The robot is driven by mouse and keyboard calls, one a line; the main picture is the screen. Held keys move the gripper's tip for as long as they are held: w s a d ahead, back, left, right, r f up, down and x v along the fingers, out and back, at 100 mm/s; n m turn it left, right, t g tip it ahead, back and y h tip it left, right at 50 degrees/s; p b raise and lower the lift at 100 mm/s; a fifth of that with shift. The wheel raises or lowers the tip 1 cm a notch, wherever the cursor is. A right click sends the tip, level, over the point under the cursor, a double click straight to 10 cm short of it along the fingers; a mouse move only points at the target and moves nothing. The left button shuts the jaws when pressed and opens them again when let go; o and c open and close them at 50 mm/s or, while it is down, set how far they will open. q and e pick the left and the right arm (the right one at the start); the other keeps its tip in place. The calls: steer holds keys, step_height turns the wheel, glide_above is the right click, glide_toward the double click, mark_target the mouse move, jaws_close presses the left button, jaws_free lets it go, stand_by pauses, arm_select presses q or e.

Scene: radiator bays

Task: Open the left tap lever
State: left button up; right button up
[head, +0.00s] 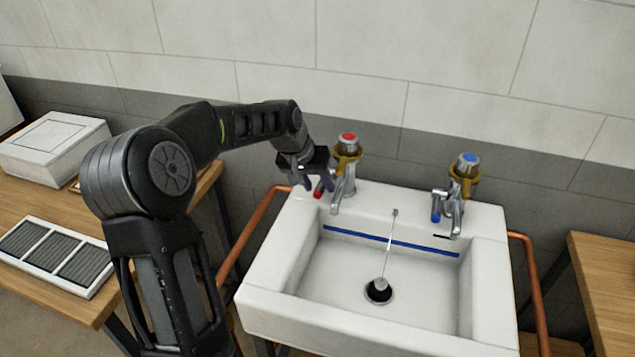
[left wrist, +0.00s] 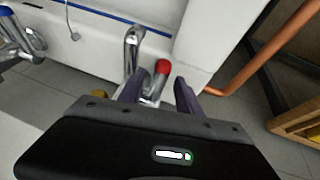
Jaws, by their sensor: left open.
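The left tap (head: 345,180) is chrome with a red cap and a brass-coloured collar, at the sink's back left corner. Its lever (head: 319,188) has a red tip and points down beside the spout. In the left wrist view the red lever tip (left wrist: 163,67) shows in the gap between the fingers, and the chrome spout (left wrist: 133,45) stands just left of it. My left gripper (head: 313,180) is open at the lever, with its dark purple fingers on either side. I cannot tell whether a finger touches it. The gripper body hides part of the lever. My right gripper is not in view.
The right tap (head: 463,180) with a blue cap and blue-tipped lever stands on the white sink (head: 265,300). A chain runs to the drain plug (head: 379,290). Copper rails (head: 250,230) flank the sink. A wooden table (head: 30,195) with a white box is at left.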

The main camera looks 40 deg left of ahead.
arm_select(q)
steer(key=shift+f, duration=0.1)
steer(key=shift+c, duration=0.4)
jaws_close()
stand_by(1.0)
